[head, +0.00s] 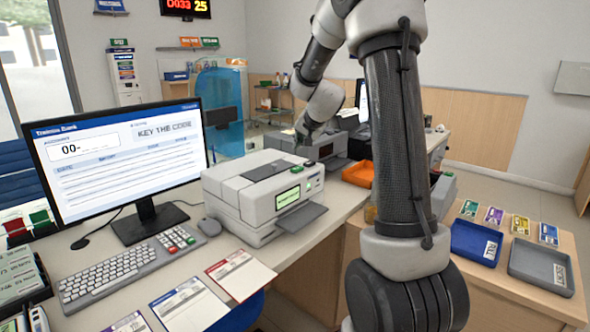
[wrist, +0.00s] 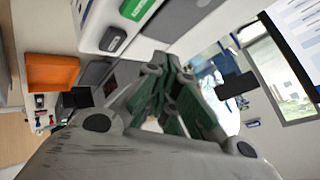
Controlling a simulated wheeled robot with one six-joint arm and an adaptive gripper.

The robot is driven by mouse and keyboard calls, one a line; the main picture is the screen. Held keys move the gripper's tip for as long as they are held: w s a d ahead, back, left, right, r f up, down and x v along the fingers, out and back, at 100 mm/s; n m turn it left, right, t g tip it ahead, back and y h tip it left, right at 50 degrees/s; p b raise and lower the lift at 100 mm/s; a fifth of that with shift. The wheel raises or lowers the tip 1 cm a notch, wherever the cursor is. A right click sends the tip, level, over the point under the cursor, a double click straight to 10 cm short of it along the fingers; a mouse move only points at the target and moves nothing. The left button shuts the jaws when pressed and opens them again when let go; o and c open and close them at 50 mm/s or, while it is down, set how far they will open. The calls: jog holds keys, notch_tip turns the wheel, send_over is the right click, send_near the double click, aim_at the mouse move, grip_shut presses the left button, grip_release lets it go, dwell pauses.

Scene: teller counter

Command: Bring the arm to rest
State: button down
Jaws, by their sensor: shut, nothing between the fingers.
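My gripper (head: 303,132) hangs at the end of my bent arm, above the counter behind the white printer-like machine (head: 262,192). It looks small and partly blends with the grey machine (head: 318,146) behind it, so I cannot tell its exact height. In the wrist view my gripper (wrist: 158,78) is shut, with its fingers together and nothing held between them. The wrist view is strongly tilted.
Blue (head: 476,243) and grey (head: 541,266) trays sit at right.

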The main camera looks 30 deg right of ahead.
jog(key=s+a+f+n+g+y, duration=0.1)
jog(key=s+a+f+n+g, duration=0.15)
jog(key=s+f, duration=0.35)
jog(key=s+a+r+n, duration=0.2)
jog(key=s+r, duration=0.1)
jog(key=s, duration=0.8)
jog(key=s+a+r+n+g, duration=0.1)
jog(key=s+a+r+n, duration=0.2)
jog(key=s, duration=0.9)
jog(key=s+a+r+n+g, duration=0.1)
jog(key=s+a+r+n, duration=0.1)
jog(key=s, duration=0.9)
jog(key=shift+s+a+r, duration=0.2)
jog(key=shift+a+r, duration=0.55)
jog(key=shift+r, duration=0.35)
